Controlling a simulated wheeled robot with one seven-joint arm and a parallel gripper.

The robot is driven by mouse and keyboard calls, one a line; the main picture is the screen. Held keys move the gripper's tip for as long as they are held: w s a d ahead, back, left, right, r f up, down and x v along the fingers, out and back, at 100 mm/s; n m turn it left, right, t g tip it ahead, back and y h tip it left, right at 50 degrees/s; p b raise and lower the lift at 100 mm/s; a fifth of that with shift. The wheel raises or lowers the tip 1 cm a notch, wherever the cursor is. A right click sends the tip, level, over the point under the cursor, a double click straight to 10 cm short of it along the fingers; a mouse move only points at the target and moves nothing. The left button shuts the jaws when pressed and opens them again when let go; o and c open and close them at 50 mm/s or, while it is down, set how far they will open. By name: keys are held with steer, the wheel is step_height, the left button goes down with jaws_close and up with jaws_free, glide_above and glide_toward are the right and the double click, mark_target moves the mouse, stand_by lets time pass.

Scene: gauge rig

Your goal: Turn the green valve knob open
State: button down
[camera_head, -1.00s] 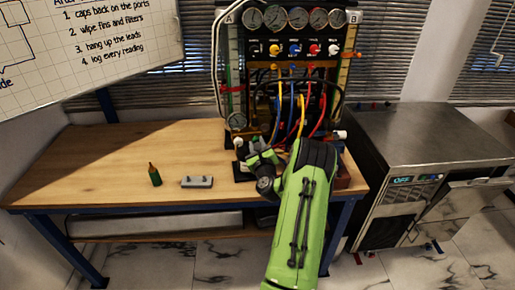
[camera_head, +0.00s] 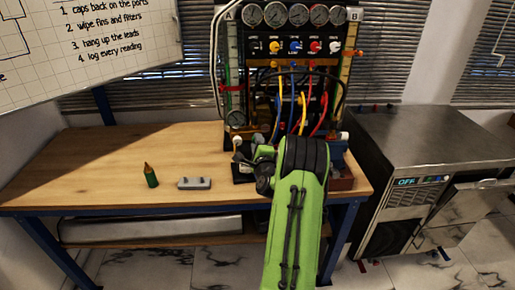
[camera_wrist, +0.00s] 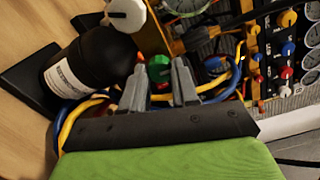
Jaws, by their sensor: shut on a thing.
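The green valve knob (camera_wrist: 158,68) shows in the wrist view, low on the gauge rig, between my fingertips. My gripper (camera_wrist: 160,76) is shut on it, with one grey finger on each side. The knob's lower part is hidden by the fingers, so its turn angle cannot be read. In the head view my green arm reaches to the lower front of the gauge rig (camera_head: 295,46) and hides the knob and my fingertips.
A black bottle (camera_wrist: 88,66) and a white knob (camera_wrist: 126,14) are close left of my fingers. Blue and yellow hoses (camera_wrist: 232,80) run close by.

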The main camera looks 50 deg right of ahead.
steer(key=shift+n+b, duration=0.3)
steer(key=shift+n, duration=0.3)
steer(key=c, duration=0.8)
jaws_free()
steer(key=shift+c, duration=0.2)
steer(key=b+v, duration=0.9)
steer(key=v, duration=0.6)
steer(key=shift+s+a, duration=0.25)
steer(key=shift+a, duration=0.05)
